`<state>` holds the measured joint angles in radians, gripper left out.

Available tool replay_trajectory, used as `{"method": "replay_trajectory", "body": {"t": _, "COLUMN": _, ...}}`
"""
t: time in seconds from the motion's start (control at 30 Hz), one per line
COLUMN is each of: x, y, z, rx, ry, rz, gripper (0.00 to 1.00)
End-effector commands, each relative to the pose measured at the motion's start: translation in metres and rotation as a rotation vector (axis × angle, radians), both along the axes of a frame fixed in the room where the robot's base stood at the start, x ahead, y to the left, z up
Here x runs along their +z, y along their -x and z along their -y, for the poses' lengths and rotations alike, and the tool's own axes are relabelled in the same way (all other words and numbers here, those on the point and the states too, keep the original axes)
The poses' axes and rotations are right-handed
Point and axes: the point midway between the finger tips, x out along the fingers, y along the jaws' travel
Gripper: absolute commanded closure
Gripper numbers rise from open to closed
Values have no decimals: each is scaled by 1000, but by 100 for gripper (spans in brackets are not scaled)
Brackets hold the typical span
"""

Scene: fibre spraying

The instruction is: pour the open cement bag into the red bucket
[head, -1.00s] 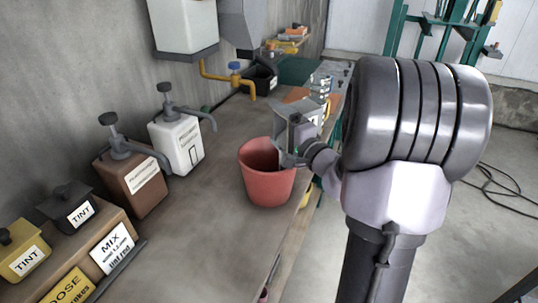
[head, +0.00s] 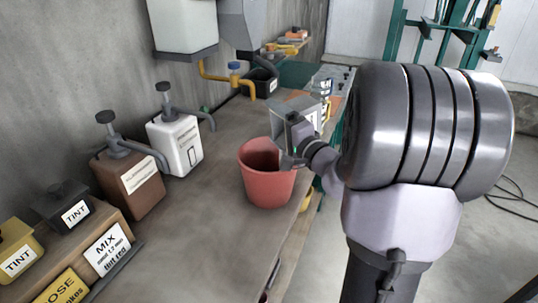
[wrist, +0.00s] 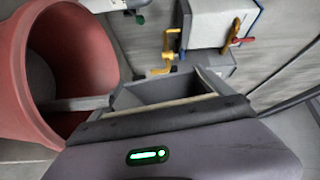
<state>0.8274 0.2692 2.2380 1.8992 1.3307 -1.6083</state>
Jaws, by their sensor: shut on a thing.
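The red bucket (head: 266,186) stands upright on the bench near its right edge. In the wrist view the bucket (wrist: 14,80) fills the left side, its mouth towards me, with a grey patch inside. My gripper (head: 296,142) is at the bucket's right rim and is shut on the grey, box-like cement bag (head: 290,106). The bag is above and just behind the rim in the head view. In the wrist view the bag's open end (wrist: 165,90) shows beyond my gripper (wrist: 150,112), beside the bucket. I cannot see any cement flowing. My arm hides part of the bag.
A brown pump container (head: 132,185) and a white one (head: 175,147) stand left of the bucket. Yellow and black tint tins and signs are at the front left. A yellow tap (head: 225,78) is behind. The bench between containers and bucket is clear.

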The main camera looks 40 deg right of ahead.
Motion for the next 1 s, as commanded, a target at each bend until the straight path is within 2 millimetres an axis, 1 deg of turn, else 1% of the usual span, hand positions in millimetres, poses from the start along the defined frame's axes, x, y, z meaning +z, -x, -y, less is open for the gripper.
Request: {"method": "replay_trajectory", "body": {"t": 1.0, "x": 0, "y": -1, "z": -6, "rx": 0, "ry": 111, "rz": -7, "gripper": 82}}
